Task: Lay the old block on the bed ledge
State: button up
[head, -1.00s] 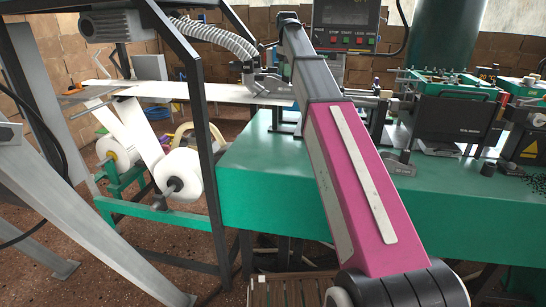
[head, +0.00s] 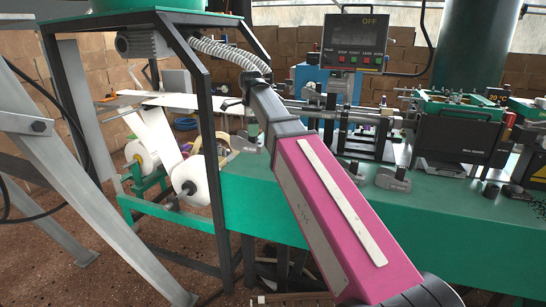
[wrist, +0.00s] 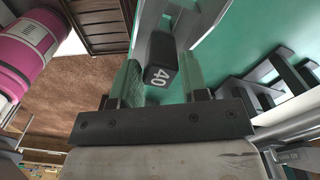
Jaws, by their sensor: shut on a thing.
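The green machine bed (wrist: 235,45) shows beyond and to the right of the fingers. In the head view the bed (head: 450,240) runs across the right half, with clamps and machine units on it. My pink arm crosses in front of it. I cannot make out the fingers or the held block in the head view. Which part is the ledge is unclear.
Grey clamps (head: 393,179) stand on the bed. A dark press unit (head: 458,135) stands at the right, and a control panel (head: 354,42) rises behind. A dark frame with white paper rolls (head: 190,180) is at the left. The bed's front strip looks mostly clear.

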jog(key=w+d+f, duration=0.5)
jog(key=d, duration=0.3)
jog(key=shift+w+f, duration=0.25)
jog(key=shift+f, duration=2.1)
jog(key=o, duration=1)
jog(key=shift+f, duration=0.15)
jog(key=shift+o, duration=0.2)
notch_tip(320, 180, up, 12)
jog(key=shift+r, duration=0.2)
